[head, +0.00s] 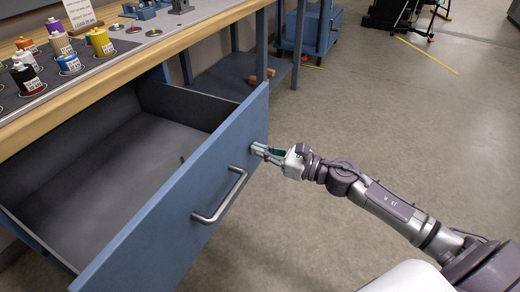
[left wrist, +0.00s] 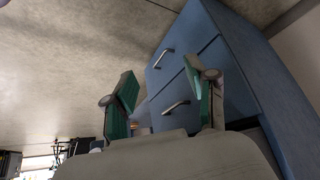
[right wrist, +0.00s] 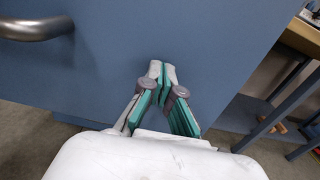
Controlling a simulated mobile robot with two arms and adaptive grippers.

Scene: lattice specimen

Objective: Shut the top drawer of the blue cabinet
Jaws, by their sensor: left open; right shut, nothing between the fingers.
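The top drawer (head: 190,200) of the blue cabinet is pulled out under the wooden workbench in the head view, and its inside looks empty. Its blue front carries a grey bar handle (head: 222,198), which also shows at the upper left of the right wrist view (right wrist: 38,28). My right gripper (head: 258,150) is shut and empty, with its tips at the drawer front, to the right of the handle; I cannot tell if they touch. My left gripper (left wrist: 165,92) is open in the left wrist view, with a blue cabinet (left wrist: 215,80) with two handles beyond it.
The wooden workbench (head: 150,52) above the drawer holds several small paint bottles (head: 100,42) and a sign. A blue cart (head: 310,28) stands at the back. Wooden pieces (head: 262,77) lie on a low shelf. The floor to the right is clear.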

